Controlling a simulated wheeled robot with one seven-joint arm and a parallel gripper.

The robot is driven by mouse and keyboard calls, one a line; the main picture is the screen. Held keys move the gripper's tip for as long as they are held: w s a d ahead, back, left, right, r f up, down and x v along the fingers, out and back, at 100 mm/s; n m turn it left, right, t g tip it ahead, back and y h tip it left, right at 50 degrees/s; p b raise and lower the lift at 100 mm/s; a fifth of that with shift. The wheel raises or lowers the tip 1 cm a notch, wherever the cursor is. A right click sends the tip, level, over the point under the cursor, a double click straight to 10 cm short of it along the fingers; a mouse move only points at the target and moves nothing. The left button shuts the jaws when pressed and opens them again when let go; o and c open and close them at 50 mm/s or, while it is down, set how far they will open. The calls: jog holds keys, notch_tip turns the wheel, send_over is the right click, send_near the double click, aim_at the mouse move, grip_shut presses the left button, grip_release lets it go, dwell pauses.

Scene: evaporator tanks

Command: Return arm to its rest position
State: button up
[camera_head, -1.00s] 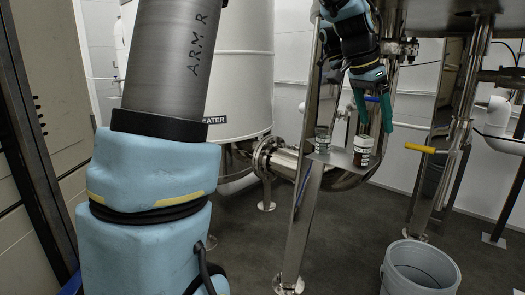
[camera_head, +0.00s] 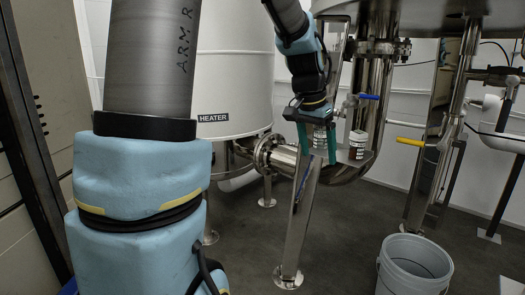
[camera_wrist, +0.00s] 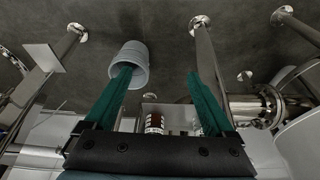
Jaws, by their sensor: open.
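My gripper (camera_head: 318,140) is open, with its green fingers pointing down in the head view. It is in front of the small metal shelf between the tank pipes. The fingers (camera_wrist: 160,85) are spread apart in the wrist view, with nothing held between them. My gripper partly hides the shelf's left part. My upper arm fills the left of the head view.
A white tank marked HEATER (camera_head: 235,75) stands behind, with a flanged pipe (camera_head: 270,153). A steel leg (camera_head: 297,225) rises below the gripper. A valve with a yellow handle (camera_head: 410,142) is at right. A grey bucket (camera_head: 413,268) stands on the floor. Open floor lies between.

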jog(key=s+a+f+n+y, duration=0.1)
jog(key=s+a+f+n, duration=0.4)
jog(key=a, duration=0.5)
jog(key=s+a+f+n+y, duration=0.1)
jog(key=s+a+f+n, duration=0.3)
jog(key=s+a+f, duration=0.5)
jog(key=w+a+r+p, duration=0.1)
jog(key=w+r+p, duration=0.2)
jog(key=r+p, duration=1.5)
notch_tip(320, 180, up, 2)
jog(key=shift+a+r+m, duration=0.2)
jog(key=shift+m, duration=0.1)
dwell(2.0)
